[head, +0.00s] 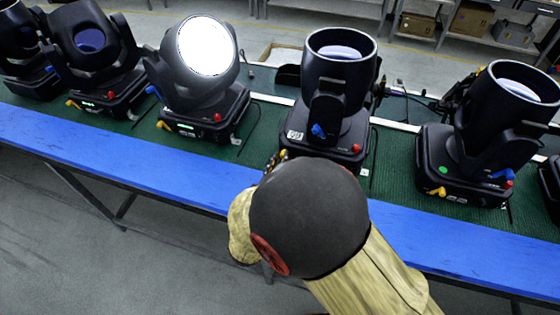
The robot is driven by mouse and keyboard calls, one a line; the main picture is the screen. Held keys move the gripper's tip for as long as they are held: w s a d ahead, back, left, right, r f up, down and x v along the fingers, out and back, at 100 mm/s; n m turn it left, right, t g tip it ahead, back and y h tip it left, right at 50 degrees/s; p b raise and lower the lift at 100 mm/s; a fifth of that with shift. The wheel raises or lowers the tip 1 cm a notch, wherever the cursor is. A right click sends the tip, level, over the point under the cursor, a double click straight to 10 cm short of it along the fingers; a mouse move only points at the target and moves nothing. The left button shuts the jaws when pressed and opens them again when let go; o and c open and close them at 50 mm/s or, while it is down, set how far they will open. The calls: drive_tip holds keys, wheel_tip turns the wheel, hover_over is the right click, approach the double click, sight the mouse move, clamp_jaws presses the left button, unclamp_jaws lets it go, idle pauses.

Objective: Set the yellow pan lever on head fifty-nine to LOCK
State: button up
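Several black moving-head lights stand in a row on a green bench top, and their number labels are too small to read surely. The middle head (325,115) is upright, with a blue lever (318,131) on its yoke and a red knob (356,148) on its base. A small black and yellow patch shows at its front left base corner; my gripper (274,162) appears to be there, mostly hidden behind my dark round arm joint. I cannot separate the fingers from a yellow lever there, nor tell whether they touch.
Left of the middle head stands a head with a bright lens (206,45) and a yellow lever (163,125). On the right, another head (478,135) has a yellow lever (437,191) and a blue lever (501,174). A blue bench edge (130,160) runs along the front. Shelves with boxes (470,18) stand behind.

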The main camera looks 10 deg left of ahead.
clamp_jaws()
drive_tip(key=shift+d+m, duration=0.1)
drive_tip(key=shift+m, duration=0.3)
drive_tip(key=m+b, duration=0.1)
drive_tip(key=m, duration=0.1)
drive_tip(key=d+m+b, duration=0.1)
drive_tip(key=m+b, duration=0.1)
drive_tip(key=shift+d+r+m, duration=0.1)
drive_tip(key=shift+d+m, duration=0.1)
drive_tip(key=shift+m, duration=0.2)
drive_tip(key=m+b, duration=0.2)
drive_tip(key=d+m+b, duration=0.1)
drive_tip(key=m+b, duration=0.3)
drive_tip(key=b, duration=0.1)
drive_tip(key=shift+s+d+f, duration=0.1)
drive_tip(key=shift+d+f, duration=0.1)
drive_tip(key=shift+d, duration=0.2)
drive_tip(key=shift+m, duration=0.3)
drive_tip(key=shift+o, duration=2.3)
unclamp_jaws()
drive_tip(key=shift+r, duration=0.1)
drive_tip(key=shift+s, duration=0.1)
